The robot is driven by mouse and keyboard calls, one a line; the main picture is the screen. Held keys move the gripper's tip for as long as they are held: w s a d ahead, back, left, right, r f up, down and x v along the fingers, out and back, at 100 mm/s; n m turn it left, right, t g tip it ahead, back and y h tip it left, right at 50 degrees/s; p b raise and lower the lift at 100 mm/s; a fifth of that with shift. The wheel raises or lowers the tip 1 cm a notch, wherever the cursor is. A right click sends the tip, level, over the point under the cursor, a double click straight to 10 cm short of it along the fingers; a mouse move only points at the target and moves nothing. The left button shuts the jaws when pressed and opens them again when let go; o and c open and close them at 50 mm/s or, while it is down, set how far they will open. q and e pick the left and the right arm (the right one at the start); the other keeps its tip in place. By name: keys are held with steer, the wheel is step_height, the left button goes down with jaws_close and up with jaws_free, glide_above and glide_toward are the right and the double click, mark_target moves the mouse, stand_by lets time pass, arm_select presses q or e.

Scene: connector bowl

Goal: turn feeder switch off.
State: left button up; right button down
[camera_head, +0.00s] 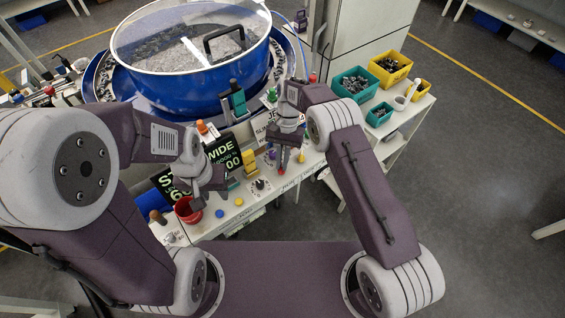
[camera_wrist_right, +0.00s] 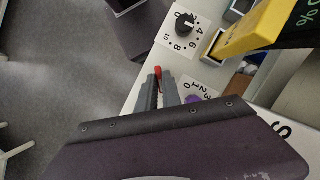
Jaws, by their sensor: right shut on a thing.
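My right gripper (camera_wrist_right: 160,84) is shut on a small red piece (camera_wrist_right: 158,72) at the front edge of the white control panel (camera_wrist_right: 205,68). Most of that piece is hidden between the fingers, and I cannot read a label that names the feeder switch. In the head view the right gripper (camera_head: 283,163) points down at the panel, with the red piece (camera_head: 282,171) at its tips. A purple knob (camera_wrist_right: 195,99) on a numbered dial sits beside the fingers, partly hidden. My left gripper (camera_head: 207,190) hangs near a red cup (camera_head: 188,210); its finger opening is unclear.
A black knob (camera_wrist_right: 185,24) with a numbered dial and a yellow block (camera_wrist_right: 258,30) stand close by. A blue bowl feeder (camera_head: 195,85) with a clear lid is behind. Parts bins (camera_head: 390,68) are at the right. Open floor lies beyond the panel edge.

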arm_select(q)
steer(key=shift+f, duration=0.15)
arm_select(e)
steer(key=shift+n+h, duration=0.3)
steer(key=shift+n, duration=0.3)
steer(key=shift+w, duration=0.1)
steer(key=c, duration=1.5)
jaws_free()
